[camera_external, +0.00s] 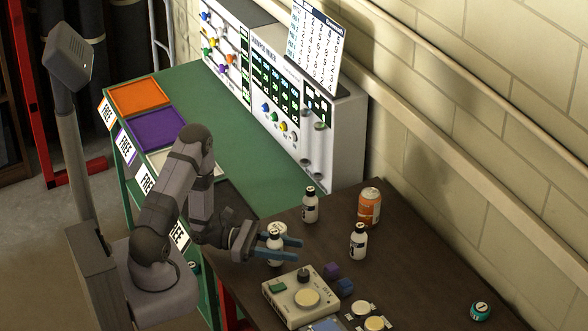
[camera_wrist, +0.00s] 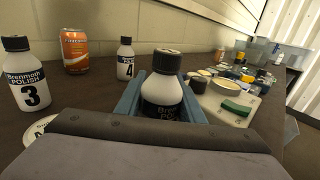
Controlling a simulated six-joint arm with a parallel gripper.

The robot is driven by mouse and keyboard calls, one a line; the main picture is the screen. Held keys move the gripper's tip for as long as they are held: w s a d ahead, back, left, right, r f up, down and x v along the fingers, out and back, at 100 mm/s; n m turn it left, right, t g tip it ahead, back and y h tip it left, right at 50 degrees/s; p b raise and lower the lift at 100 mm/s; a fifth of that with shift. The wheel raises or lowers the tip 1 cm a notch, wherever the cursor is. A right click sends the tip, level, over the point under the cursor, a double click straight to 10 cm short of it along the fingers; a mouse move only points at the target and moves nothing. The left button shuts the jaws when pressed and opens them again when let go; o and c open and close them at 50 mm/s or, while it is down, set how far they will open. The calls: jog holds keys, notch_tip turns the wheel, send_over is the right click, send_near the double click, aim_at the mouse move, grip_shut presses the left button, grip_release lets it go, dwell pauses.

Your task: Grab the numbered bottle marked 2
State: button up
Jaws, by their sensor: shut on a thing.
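My gripper (camera_external: 290,241) is low over the dark brown table, its blue fingers on either side of a white bottle (camera_external: 274,243) with a black cap, shut on it. In the wrist view this bottle (camera_wrist: 163,82) stands upright between the fingers; its black label is partly visible, but its number is hidden behind my gripper. A similar bottle marked 3 (camera_wrist: 27,75) stands to the left, and one marked 4 (camera_wrist: 125,60) stands farther back. Both also show in the external view, bottle 3 (camera_external: 310,206) and bottle 4 (camera_external: 358,242). No number 2 is readable.
An orange can (camera_external: 369,207) stands near the wall behind the bottles. A white disc (camera_wrist: 40,129) lies left of my gripper. A beige device with a green button (camera_external: 302,296), small dark cubes (camera_external: 344,287) and round pieces (camera_external: 374,323) lie to the right.

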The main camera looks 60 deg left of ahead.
notch_tip(320, 180, up, 9)
jog(key=shift+b, duration=0.3)
